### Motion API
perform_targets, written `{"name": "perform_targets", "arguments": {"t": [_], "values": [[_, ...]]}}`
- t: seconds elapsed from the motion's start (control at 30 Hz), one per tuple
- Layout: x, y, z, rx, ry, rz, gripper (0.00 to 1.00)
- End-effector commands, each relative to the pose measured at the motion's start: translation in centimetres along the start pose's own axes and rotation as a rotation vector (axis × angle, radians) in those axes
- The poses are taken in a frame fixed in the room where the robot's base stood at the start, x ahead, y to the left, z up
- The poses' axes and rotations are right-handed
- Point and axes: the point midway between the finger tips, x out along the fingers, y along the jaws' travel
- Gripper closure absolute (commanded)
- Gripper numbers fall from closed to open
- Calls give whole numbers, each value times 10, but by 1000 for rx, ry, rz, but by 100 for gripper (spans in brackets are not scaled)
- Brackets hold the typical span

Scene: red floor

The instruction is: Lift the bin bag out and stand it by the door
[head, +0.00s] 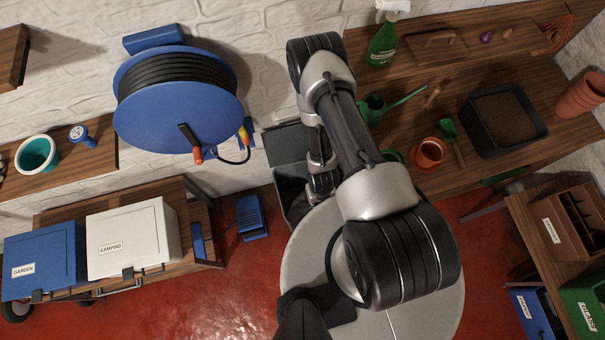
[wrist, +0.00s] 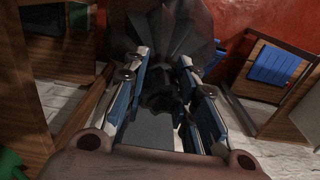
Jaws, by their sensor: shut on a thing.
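The dark bin bag (wrist: 165,35) shows at the top middle of the wrist view, with its folds fanning out beyond my fingers. My gripper (wrist: 160,88) is shut on the bag's gathered neck. In the head view a dark grey bin (head: 290,188) stands against the wall, its lid (head: 287,145) raised behind it. My arm and round base cover part of the bin. My gripper and the bag are hidden behind my arm there, so I cannot tell how far the bag is out of the bin. No door shows in either view.
A workbench (head: 505,150) with pots and a black soil tray (head: 505,118) runs along the right. A blue hose reel (head: 178,110) hangs on the wall. A low bench at left bears a blue box (head: 45,260) and a white box (head: 130,238). Red floor (head: 225,290) is clear at front left.

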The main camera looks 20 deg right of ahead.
Motion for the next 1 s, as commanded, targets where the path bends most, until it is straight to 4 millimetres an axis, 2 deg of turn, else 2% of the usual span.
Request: {"name": "perform_targets", "arguments": {"t": [0.5, 0.87, 1.0], "values": [[-2, 0, 35, 0, 0, 0, 100], [-1, 0, 38, 0, 0, 0, 100], [0, 0, 32, 0, 3, 0, 100]]}}
